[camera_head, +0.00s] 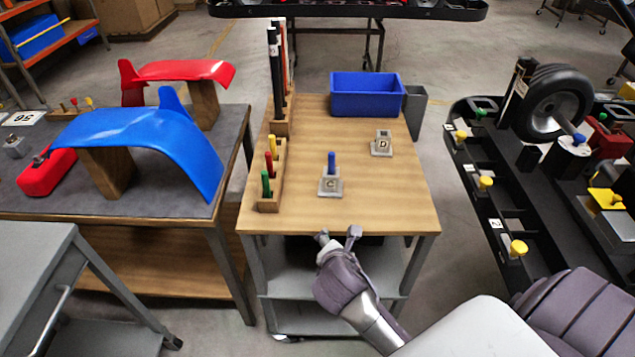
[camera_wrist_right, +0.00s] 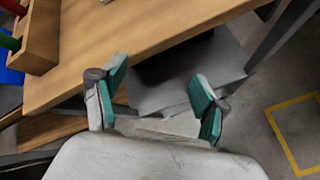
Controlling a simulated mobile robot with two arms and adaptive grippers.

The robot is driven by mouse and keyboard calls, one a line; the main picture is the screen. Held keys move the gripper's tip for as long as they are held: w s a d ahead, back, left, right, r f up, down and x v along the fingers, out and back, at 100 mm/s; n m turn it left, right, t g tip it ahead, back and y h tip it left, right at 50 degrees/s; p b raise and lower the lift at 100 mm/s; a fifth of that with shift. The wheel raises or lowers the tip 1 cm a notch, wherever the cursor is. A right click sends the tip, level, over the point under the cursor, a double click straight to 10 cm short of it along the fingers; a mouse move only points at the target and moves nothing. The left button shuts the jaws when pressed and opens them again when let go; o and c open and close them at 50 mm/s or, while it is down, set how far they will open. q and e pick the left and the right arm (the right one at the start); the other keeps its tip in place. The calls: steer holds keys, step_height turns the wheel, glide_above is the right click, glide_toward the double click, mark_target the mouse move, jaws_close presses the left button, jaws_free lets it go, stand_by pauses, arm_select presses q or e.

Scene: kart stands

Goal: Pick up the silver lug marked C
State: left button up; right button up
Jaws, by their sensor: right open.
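The silver lug marked C (camera_head: 330,183) stands on the wooden top of the cart, near its front middle. A blue peg (camera_head: 332,160) sticks up from it. A similar silver lug marked D (camera_head: 381,142) stands farther back and to the right. My right gripper (camera_head: 339,236) is at the cart's front edge, nearer to me than lug C and apart from it. In the wrist view its teal-padded fingers (camera_wrist_right: 160,95) are open with nothing between them. Lug C does not show in the wrist view. My left gripper is not in view.
The cart top (camera_head: 400,205) is clear around lug C. A wooden peg rack (camera_head: 270,185) with coloured pegs lies along its left edge. A blue bin (camera_head: 367,94) stands at the back. A black kart frame (camera_head: 490,215) is to the right.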

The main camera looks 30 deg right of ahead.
mark_target(331, 185)
steer(key=w+r+n, duration=0.1)
steer(key=r+n, duration=0.1)
steer(key=w+d+r+n+t+h, duration=0.1)
steer(key=w+r+n, duration=0.1)
steer(key=n, duration=0.1)
steer(key=w+r+n+t+h, duration=0.1)
steer(key=w+r+n, duration=0.1)
steer(key=r, duration=0.1)
steer(key=shift+w+d, duration=0.15)
steer(key=shift+w+d+n+t, duration=0.1)
steer(key=shift+w+n+t, duration=0.2)
steer(key=shift+n, duration=0.1)
steer(key=x, duration=0.8)
steer(key=shift+r+x, duration=0.15)
steer(key=shift+x, duration=1.2)
steer(key=shift+r+x, duration=0.2)
steer(key=shift+x, duration=1.15)
steer(key=shift+w, duration=0.1)
steer(key=shift+c, duration=0.2)
steer(key=shift+r, duration=0.1)
jaws_close()
